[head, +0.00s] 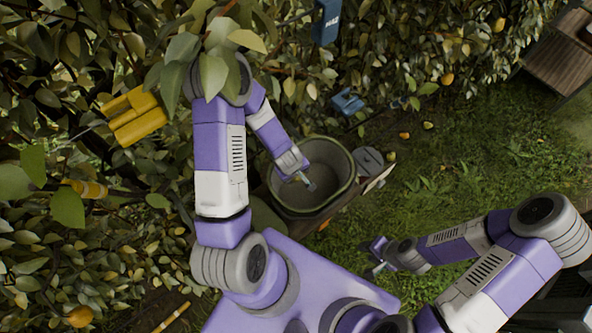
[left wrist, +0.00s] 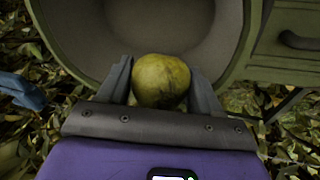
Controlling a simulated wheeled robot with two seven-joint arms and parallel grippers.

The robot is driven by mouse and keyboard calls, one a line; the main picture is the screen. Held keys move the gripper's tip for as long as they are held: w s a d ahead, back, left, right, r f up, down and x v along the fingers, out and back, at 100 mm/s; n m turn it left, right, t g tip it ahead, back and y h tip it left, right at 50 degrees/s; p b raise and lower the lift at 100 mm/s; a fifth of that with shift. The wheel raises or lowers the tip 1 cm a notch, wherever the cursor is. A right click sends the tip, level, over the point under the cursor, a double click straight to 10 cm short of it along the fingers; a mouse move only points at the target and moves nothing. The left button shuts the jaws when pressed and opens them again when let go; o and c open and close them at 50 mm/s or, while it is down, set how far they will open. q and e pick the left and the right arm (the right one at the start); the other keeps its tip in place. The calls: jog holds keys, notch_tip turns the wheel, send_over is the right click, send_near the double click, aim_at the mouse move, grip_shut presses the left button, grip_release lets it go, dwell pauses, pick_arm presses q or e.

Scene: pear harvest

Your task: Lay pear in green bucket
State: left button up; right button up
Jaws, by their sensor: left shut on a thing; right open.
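The green bucket (head: 352,172) stands open at the centre of the head view, with a round green rim and a grey inside. My left gripper (head: 308,183) reaches over its opening. In the left wrist view my left gripper (left wrist: 161,88) is shut on a yellow-green pear (left wrist: 161,80), which sits between the two fingers. The bucket's rim (left wrist: 240,45) and grey inside lie beyond the pear there. The pear's height over the bucket floor is hard to tell. My right gripper (head: 376,257) is open and empty, low over the grass and apart from the bucket.
A grey round lid-like object (head: 369,161) is beside the bucket. Leafy hedge fills the left and top. A yellow object (head: 135,115), a blue tool (head: 347,101) and a blue box (head: 327,22) are among leaves. Open grass (head: 470,150) lies to the right.

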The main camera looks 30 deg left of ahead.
aim_at(297, 195)
pick_arm(q)
jog(key=shift+s+f+b+x, duration=0.2)
jog(key=shift+s+b+x, duration=0.5)
jog(key=shift+b+x, duration=2.15)
jog(key=shift+s+f+b+x, duration=0.15)
jog(key=shift+s+b+x, duration=0.55)
jog(key=shift+b+x, duration=2.05)
jog(key=shift+s+f+b+x, duration=0.2)
jog(key=shift+s+b+x, duration=0.5)
jog(key=shift+b+x, duration=2.15)
jog(key=shift+f+p, duration=0.3)
jog(key=shift+f, duration=0.05)
jog(key=o, duration=1.1)
jog(key=shift+o, duration=0.4)
jog(key=shift+s+f, duration=0.1)
jog(key=p+v, duration=0.2)
jog(key=v, duration=0.5)
jog(key=shift+r, duration=0.45)
